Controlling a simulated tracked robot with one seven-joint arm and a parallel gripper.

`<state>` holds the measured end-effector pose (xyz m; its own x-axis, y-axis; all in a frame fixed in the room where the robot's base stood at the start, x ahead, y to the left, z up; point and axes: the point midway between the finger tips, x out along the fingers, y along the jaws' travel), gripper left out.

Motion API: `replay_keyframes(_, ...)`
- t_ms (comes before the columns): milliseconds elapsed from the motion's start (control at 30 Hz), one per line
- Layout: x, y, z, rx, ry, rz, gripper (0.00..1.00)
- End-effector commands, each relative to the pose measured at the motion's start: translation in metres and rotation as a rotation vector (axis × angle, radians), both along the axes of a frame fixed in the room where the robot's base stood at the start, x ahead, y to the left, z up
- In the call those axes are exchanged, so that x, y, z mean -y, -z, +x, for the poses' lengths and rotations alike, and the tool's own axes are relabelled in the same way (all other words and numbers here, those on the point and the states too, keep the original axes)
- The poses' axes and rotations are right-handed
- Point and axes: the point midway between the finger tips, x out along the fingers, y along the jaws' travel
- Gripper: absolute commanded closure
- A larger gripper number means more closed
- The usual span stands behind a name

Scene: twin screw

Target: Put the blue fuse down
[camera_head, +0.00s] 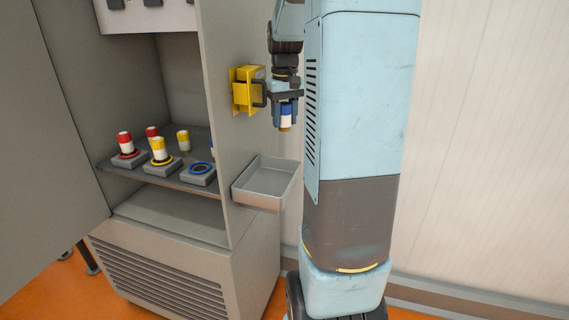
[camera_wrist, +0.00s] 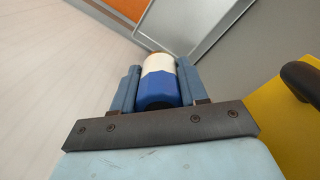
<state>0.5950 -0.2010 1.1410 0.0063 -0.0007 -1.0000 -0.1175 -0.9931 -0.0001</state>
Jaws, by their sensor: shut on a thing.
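The blue fuse (camera_head: 286,116) has a blue body and a white band, with a small yellowish tip below. My gripper (camera_head: 286,106) is shut on it and holds it upright in the air, right of the cabinet's side wall. In the wrist view the blue fuse (camera_wrist: 158,82) sits between the two fingers of my gripper (camera_wrist: 158,84). A grey open tray (camera_head: 240,195) is fixed to the cabinet side, below and slightly left of the held fuse. The tray's inside looks empty. Part of the tray also shows at the top of the wrist view (camera_wrist: 187,25).
A yellow box with a dark handle (camera_head: 245,90) juts from the cabinet side, close left of my gripper. Inside the cabinet (camera_head: 215,70), a shelf holds red and yellow fuses in sockets, and a blue-ringed socket (camera_head: 198,172) stands empty. The open door (camera_head: 40,150) is at left.

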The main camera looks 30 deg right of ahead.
Motion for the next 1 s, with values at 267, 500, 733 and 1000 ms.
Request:
replay_keyframes(267,0.001,0.062,-0.001,-0.004,0.002,0.001,1.0)
replay_keyframes(500,0.0,0.102,0.0,-0.002,0.001,0.001,1.0)
replay_keyframes(733,0.001,0.114,0.0,0.0,0.001,0.0,1.0)
replay_keyframes(1000,0.001,0.148,-0.001,-0.002,0.002,0.001,1.0)
